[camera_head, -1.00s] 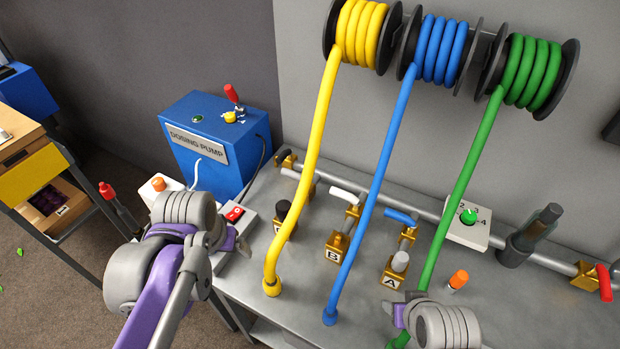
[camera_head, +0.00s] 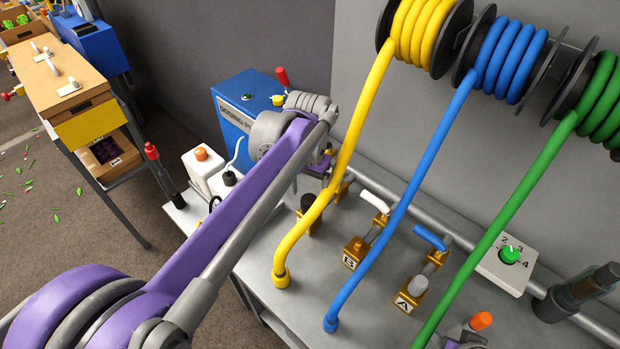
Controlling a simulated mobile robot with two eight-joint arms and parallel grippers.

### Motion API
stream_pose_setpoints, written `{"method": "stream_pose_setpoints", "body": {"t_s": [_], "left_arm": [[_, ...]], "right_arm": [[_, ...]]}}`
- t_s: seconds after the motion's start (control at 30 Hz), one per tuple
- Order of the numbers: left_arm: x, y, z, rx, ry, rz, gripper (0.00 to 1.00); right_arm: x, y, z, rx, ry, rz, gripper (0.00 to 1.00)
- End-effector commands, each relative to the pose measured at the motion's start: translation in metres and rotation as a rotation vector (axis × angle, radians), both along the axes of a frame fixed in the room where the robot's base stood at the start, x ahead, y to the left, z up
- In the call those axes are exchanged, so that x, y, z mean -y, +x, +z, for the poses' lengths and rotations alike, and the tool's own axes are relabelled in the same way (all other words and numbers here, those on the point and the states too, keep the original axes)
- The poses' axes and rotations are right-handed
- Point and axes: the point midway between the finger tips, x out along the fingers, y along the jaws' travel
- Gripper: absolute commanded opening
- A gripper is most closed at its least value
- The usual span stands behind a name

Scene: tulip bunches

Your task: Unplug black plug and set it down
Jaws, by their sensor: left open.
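A small black piece (camera_head: 230,178) sits at the lower end of a white cord in front of the blue dosing pump (camera_head: 235,108); I cannot tell for certain that it is the black plug. A black-topped fitting (camera_head: 308,203) stands on the bench beside the yellow hose. My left gripper (camera_head: 323,170) is open, beyond my forearm, between the pump and the yellow hose; its fingertips are partly hidden. My forearm covers the bench area in front of the pump. Part of my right gripper (camera_head: 466,334) shows at the bottom edge, by the green hose; its jaws are unclear.
Yellow (camera_head: 331,160), blue (camera_head: 400,200) and green (camera_head: 500,210) hoses slant down from wall reels. Valves A (camera_head: 411,297) and B (camera_head: 357,252), a pipe and a dial box (camera_head: 507,262) occupy the bench (camera_head: 250,258). A white box with an orange button (camera_head: 203,170) stands left.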

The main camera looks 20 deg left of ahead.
Motion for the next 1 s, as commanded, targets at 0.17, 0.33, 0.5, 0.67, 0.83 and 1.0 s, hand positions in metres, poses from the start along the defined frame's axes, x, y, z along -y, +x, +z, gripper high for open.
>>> {"method": "stream_pose_setpoints", "body": {"t_s": [0.17,0.33,0.5,0.67,0.83,1.0], "left_arm": [[0.0,0.0,-0.027,0.0,0.0,0.0,0.86],[0.0,0.0,-0.039,0.0,0.0,0.0,0.86],[0.0,0.0,-0.042,0.001,0.0,0.0,0.86],[0.0,0.0,-0.041,0.001,0.0,0.0,0.84],[0.0,0.0,-0.041,0.001,0.0,0.0,0.53],[0.0,0.0,-0.041,0.001,0.0,0.0,0.23]], "right_arm": [[0.0,-0.001,-0.003,-0.001,0.0,0.0,0.57],[0.0,-0.001,-0.003,-0.002,0.0,0.0,0.57],[0.0,-0.001,-0.003,-0.002,0.0,0.0,0.57],[0.0,-0.001,-0.003,-0.002,0.0,0.0,0.57],[0.0,-0.001,-0.003,-0.002,0.0,0.0,0.57],[0.0,-0.001,-0.003,-0.002,0.0,0.0,0.57]]}}
